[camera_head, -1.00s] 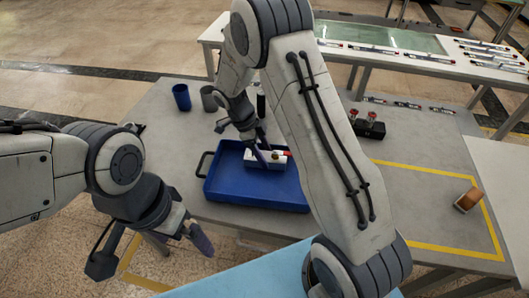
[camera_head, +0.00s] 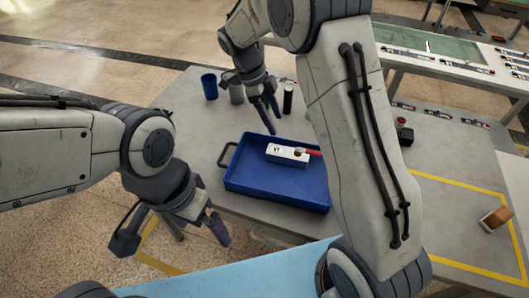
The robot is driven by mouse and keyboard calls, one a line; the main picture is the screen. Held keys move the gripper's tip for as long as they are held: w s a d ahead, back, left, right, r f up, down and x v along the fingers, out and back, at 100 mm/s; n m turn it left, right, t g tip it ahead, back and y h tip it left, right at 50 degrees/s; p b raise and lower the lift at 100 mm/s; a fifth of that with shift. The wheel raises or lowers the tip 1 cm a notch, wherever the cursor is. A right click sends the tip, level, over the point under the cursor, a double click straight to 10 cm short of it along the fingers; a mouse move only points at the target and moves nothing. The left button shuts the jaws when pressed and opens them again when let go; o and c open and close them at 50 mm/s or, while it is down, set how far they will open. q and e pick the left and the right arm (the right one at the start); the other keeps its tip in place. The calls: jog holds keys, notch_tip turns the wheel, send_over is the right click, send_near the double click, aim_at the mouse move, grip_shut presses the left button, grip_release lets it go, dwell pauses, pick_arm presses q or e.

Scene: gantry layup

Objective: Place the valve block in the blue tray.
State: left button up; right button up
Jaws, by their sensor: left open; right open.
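The valve block (camera_head: 288,155) is white with dark marks on top and a red handle at its right end. It lies inside the blue tray (camera_head: 255,184), near the tray's back wall. The right end of the handle meets the outline of my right arm. My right gripper (camera_head: 270,122) is open and empty, above and behind the block at the tray's back edge. My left gripper (camera_head: 172,236) is open and empty, in front of the table to the left of the tray.
A blue cup (camera_head: 209,87), a grey cup (camera_head: 236,94) and a dark cylinder (camera_head: 288,98) stand behind the tray. A brown block (camera_head: 495,219) lies at the right by the yellow tape. My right arm hides the table's middle.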

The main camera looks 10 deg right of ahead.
jog(key=s+a+r+n+t+y, duration=0.1)
jog(key=s+a+r+n, duration=0.3)
jog(key=s+a+n, duration=0.4)
jog(key=s+a+n+t+y, duration=0.1)
jog(key=s+a+n+y, duration=0.2)
jog(key=s+n, duration=1.7)
jog(key=n, duration=0.3)
jog(key=shift+a+y, duration=0.15)
jog(key=shift+y, duration=0.25)
jog(key=shift+r, duration=0.15)
